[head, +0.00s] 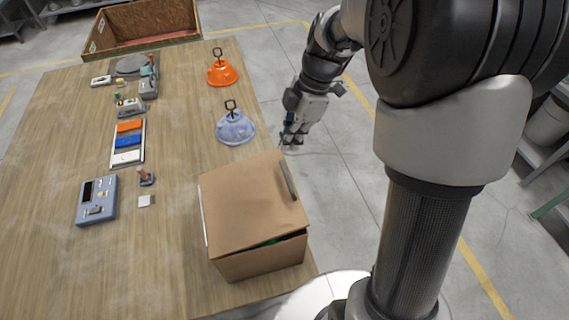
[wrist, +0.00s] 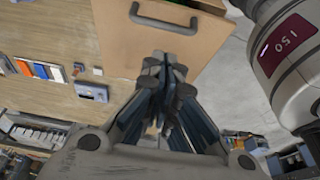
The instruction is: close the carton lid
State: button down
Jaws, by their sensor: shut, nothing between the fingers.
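The brown cardboard carton (head: 262,262) stands at the near right corner of the table. Its lid (head: 240,200) lies over the top, slightly raised, with a narrow dark gap and a bit of green along the near edge. A dark bar handle (head: 288,181) is on the lid's right part. My gripper (head: 291,140) is shut and empty, beyond the carton and off the table's right edge. In the wrist view, the carton (wrist: 120,35) and its handle (wrist: 165,20) show beyond the closed fingers (wrist: 167,65). The carton's inside is mostly hidden.
A blue hood (head: 235,128) and an orange hood (head: 222,72) stand on the table (head: 180,195) beyond the carton. A tray of coloured blocks (head: 128,143) and a grey-blue device (head: 97,201) lie to the left. A wooden crate (head: 140,45) is at the far end.

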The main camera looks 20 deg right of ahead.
send_over(285, 184)
jog(key=x, duration=0.3)
jog(key=d+x, duration=0.1)
jog(key=x, duration=0.2)
jog(key=d+x, duration=0.1)
jog(key=x, duration=0.2)
jog(key=shift+f, duration=0.65)
jog(key=shift+d, duration=0.1)
jog(key=shift+y, duration=0.7)
jog(key=f+b, duration=0.1)
jog(key=b, duration=0.1)
jog(key=d+f+b, duration=0.1)
jog(key=f+b, duration=0.1)
jog(key=b, duration=0.1)
jog(key=d+f+b, duration=0.1)
jog(key=b, duration=0.1)
jog(key=shift+f, duration=0.4)
jog(key=shift+d+f+b, duration=0.2)
jog(key=shift+f+b, duration=0.5)
jog(key=shift+b, duration=0.4)
jog(key=shift+r, duration=0.1)
